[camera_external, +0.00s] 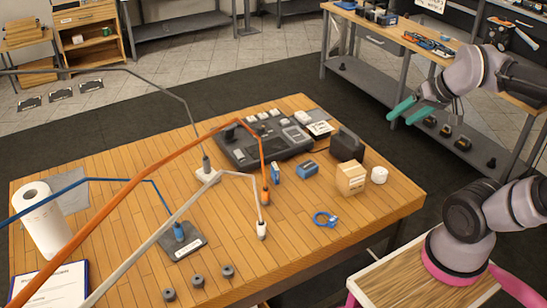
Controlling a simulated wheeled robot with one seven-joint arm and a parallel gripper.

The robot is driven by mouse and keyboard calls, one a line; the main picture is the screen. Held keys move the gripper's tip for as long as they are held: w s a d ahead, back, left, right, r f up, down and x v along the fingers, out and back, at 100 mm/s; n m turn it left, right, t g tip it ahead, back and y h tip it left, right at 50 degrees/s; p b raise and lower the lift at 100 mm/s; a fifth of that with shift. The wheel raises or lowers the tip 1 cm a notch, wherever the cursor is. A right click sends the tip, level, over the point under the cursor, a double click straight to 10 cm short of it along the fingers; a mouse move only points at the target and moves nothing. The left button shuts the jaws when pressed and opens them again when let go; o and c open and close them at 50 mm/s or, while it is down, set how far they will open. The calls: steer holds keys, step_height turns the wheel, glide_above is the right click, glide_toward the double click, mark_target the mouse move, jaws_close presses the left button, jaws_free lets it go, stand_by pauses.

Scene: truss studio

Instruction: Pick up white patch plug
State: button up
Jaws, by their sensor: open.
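The white patch plug (262,231) stands about upright on the wooden table (310,262), right of its middle. A thick white cable (188,206) rises from its top, bends, and runs down to the lower left. My gripper (399,120) has teal fingers that are apart and empty. It is in the air at the upper right, well away from the plug and beyond the table's right part. Nothing hides the plug.
An orange plug (266,195) stands close behind the white one; its cable crosses the table. A blue plug (179,233) sits on a dark base, a grey plug (206,164) on a white base. A blue ring (326,220) and wooden box (350,178) lie to the right.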

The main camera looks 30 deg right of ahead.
steer(key=s+a+f+n+g+y, duration=0.1)
steer(key=s+a+f+g+y, duration=0.15)
steer(key=a+f+g, duration=0.45)
steer(key=s+a+f+n+g+y, duration=0.1)
steer(key=s+a+f+g+y, duration=0.25)
steer(key=a, duration=0.55)
steer(key=w+a+f+m+g+y, duration=0.1)
steer(key=w+a+m+g+y, duration=0.3)
steer(key=a+y, duration=0.7)
steer(key=w+a+f+m+t+y, duration=0.3)
steer(key=w+m+t, duration=0.3)
steer(key=m+t, duration=0.1)
steer(key=w+f+m+t+h, duration=0.5)
steer(key=f+m+t, duration=0.7)
steer(key=t, duration=0.1)
steer(key=m+t+h, duration=0.2)
steer(key=m+h, duration=0.1)
steer(key=h, duration=0.3)
glide_toward(261, 223)
steer(key=x, duration=0.2)
steer(key=shift+w+a+f+g, duration=0.1)
steer(key=shift+w+f+g, duration=0.15)
steer(key=shift+w+f, duration=0.05)
steer(key=shift+w+a+f, duration=0.15)
steer(key=shift+w, duration=0.05)
steer(key=shift+x, duration=3.5)
jaws_close()
